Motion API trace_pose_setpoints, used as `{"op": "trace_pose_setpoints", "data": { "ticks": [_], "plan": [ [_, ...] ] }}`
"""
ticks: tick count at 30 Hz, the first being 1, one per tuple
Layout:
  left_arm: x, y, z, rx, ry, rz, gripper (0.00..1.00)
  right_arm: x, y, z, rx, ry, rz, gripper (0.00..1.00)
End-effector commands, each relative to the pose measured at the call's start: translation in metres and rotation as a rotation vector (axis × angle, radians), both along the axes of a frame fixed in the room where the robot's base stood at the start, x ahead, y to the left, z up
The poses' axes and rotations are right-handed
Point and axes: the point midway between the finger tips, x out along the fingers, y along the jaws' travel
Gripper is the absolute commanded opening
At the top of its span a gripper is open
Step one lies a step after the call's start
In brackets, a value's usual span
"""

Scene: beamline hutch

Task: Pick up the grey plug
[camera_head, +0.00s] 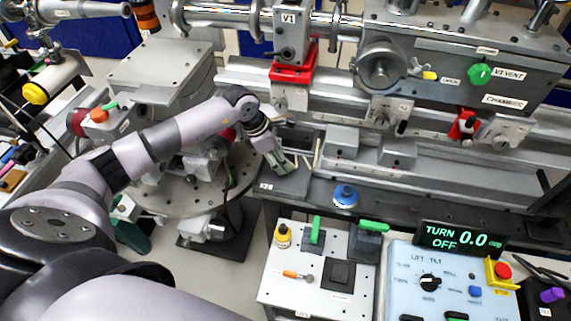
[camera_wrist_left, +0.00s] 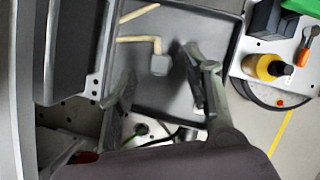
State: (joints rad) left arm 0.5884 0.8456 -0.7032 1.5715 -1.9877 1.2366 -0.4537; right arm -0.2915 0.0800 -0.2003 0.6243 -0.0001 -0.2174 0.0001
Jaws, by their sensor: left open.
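In the left wrist view a small grey block, which looks like the grey plug (camera_wrist_left: 159,66), sits at the end of a bent tan lead on a dark tray (camera_wrist_left: 190,18). My left gripper (camera_wrist_left: 156,72) is open, with one finger on each side of the plug in this view; I cannot tell its height above it. In the head view the left gripper (camera_head: 284,168) is over the dark tray (camera_head: 284,187), and the plug is not clearly visible there. My right gripper is in neither view.
Tan sticks (camera_head: 317,152) stand out beside the gripper. A blue knob (camera_head: 345,195) is right of the tray. A white panel (camera_head: 275,291) in front carries a yellow bottle (camera_head: 282,236) and a green-handled switch (camera_head: 316,233). Metal rails and a red clamp (camera_head: 293,65) are behind.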

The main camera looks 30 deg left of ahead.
Motion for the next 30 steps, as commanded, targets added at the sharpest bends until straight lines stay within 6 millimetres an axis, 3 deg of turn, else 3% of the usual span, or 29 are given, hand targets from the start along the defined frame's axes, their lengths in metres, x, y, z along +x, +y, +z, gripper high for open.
{"op": "trace_pose_setpoints", "data": {
  "ticks": [2,6,15,30],
  "plan": [
    [0.003,-0.008,-0.007,-0.004,0.004,0.001,0.45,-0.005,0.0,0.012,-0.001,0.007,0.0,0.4],
    [0.008,-0.012,-0.025,-0.003,0.002,0.002,0.45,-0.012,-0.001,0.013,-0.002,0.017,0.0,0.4],
    [0.009,-0.013,-0.031,0.0,0.0,0.001,0.45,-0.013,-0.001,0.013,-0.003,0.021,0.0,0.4],
    [0.009,-0.013,-0.031,-0.001,0.0,0.001,0.12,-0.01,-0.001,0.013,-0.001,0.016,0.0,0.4]
  ]
}}
